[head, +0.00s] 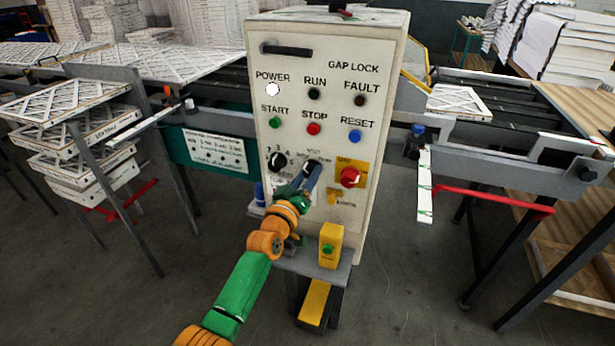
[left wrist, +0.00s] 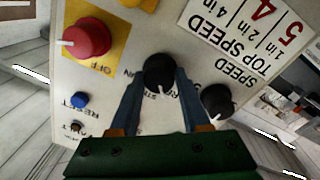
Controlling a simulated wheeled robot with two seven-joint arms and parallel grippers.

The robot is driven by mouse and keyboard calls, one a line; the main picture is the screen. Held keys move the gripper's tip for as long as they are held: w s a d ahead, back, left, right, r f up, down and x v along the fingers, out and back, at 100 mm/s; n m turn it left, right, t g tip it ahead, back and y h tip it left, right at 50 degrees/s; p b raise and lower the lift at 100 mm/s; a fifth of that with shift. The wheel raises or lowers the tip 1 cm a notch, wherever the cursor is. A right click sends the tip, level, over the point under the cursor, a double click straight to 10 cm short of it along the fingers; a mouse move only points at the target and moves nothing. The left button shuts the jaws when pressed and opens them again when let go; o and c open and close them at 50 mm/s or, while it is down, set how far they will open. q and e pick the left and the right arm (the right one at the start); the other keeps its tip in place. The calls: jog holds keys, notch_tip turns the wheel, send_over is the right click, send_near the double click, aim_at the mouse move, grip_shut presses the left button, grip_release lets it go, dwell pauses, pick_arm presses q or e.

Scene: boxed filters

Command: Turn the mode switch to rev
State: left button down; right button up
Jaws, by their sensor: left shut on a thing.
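The mode switch is a round black knob (head: 313,163) on the front of the pale control panel (head: 330,60), right of the black speed knob (head: 277,162). My left gripper (head: 307,181) reaches it from below and covers part of it. In the left wrist view the mode switch (left wrist: 158,70) sits between the two blue fingers of my left gripper (left wrist: 159,84), which are shut on its sides. Its white pointer mark shows between the fingers. The lettering around it is partly hidden by the fingers, so I cannot read its setting surely. My right gripper is not in view.
The red main switch (head: 350,177) on its yellow plate is close to the right of the mode switch. The blue reset button (head: 355,136) is above it. A yellow box with a green button (head: 331,245) stands below. Conveyors with filters flank the panel.

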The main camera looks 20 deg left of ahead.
pick_arm(q)
jog(key=shift+n, duration=0.5)
jog(key=shift+c, duration=1.8)
grip_release()
jog(key=s, duration=0.7)
jog(key=shift+a+f+p, duration=0.15)
jog(key=shift+a+p, duration=0.1)
jog(key=shift+p, duration=0.1)
